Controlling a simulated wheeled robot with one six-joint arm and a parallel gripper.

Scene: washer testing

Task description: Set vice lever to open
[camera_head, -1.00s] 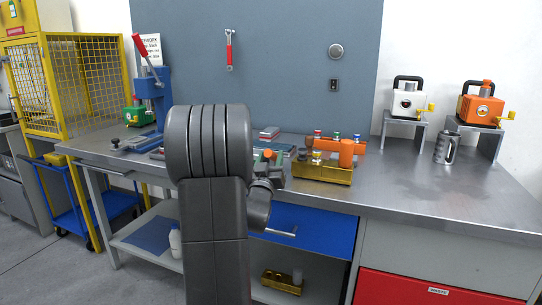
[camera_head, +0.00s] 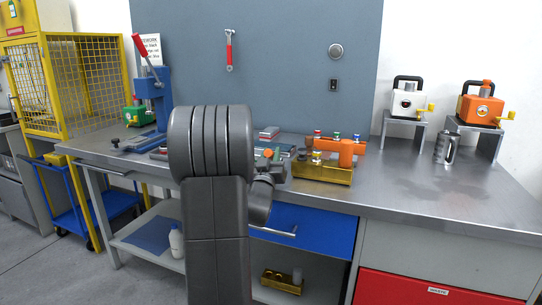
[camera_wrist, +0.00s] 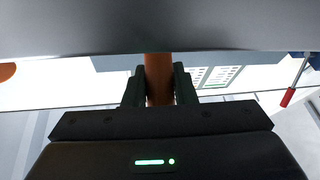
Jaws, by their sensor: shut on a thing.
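In the wrist view, my gripper (camera_wrist: 159,88) has its two dark fingers closed on the sides of an orange-brown rod (camera_wrist: 158,72), which I take to be the vice lever. The rod's upper end is hidden by a grey surface across the top of the view. In the head view, a small orange tip (camera_head: 268,153) shows just right of my arm, above the bench's front part. My arm hides most of the gripper and whatever the rod is fixed to, so the vice body cannot be made out.
A brass block (camera_head: 323,174) with an orange part (camera_head: 347,148) stands just right of my wrist on the steel bench (camera_head: 420,190). A blue press (camera_head: 153,92) stands left. White (camera_head: 407,103) and orange (camera_head: 480,105) units stand right on stands. The bench's right front is clear.

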